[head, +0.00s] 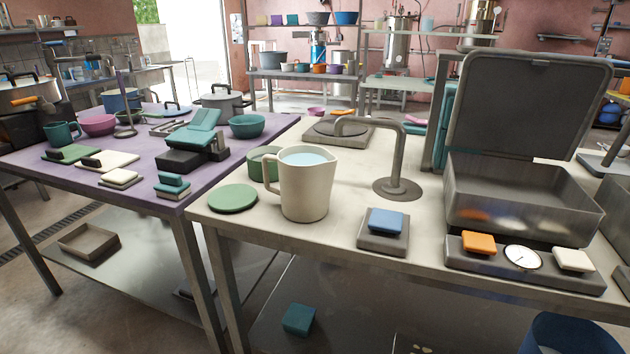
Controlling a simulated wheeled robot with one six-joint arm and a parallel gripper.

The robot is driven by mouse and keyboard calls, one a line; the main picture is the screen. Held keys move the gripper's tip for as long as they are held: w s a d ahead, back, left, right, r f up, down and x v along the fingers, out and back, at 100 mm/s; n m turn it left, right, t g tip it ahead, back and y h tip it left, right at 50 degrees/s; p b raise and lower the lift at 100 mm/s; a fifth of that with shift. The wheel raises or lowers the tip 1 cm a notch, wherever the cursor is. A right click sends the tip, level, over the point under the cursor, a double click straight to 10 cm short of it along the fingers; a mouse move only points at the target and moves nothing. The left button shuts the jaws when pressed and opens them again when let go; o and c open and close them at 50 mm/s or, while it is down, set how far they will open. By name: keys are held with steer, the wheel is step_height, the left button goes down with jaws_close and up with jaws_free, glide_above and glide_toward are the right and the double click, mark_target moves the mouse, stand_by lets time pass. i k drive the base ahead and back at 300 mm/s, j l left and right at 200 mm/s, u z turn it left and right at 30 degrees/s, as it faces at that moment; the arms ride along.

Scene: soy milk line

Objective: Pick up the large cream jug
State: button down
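The large cream jug (304,190) stands upright near the front left of the cream-topped table (370,240). Its handle is on the left side, and pale blue liquid (308,159) shows near its rim. A green round lid (233,198) lies flat to its left. A green pot (262,165) stands just behind it, partly hidden by the jug. My gripper is not in view.
A grey curved tap (396,165) stands to the jug's right. A grey block with a blue top (384,226) lies nearer the front edge. An open-lidded metal box (515,205) fills the right side. A purple table (130,185) adjoins on the left.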

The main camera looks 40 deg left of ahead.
mark_target(306, 172)
steer(key=u, duration=1.65)
steer(key=i+l+u, duration=0.2)
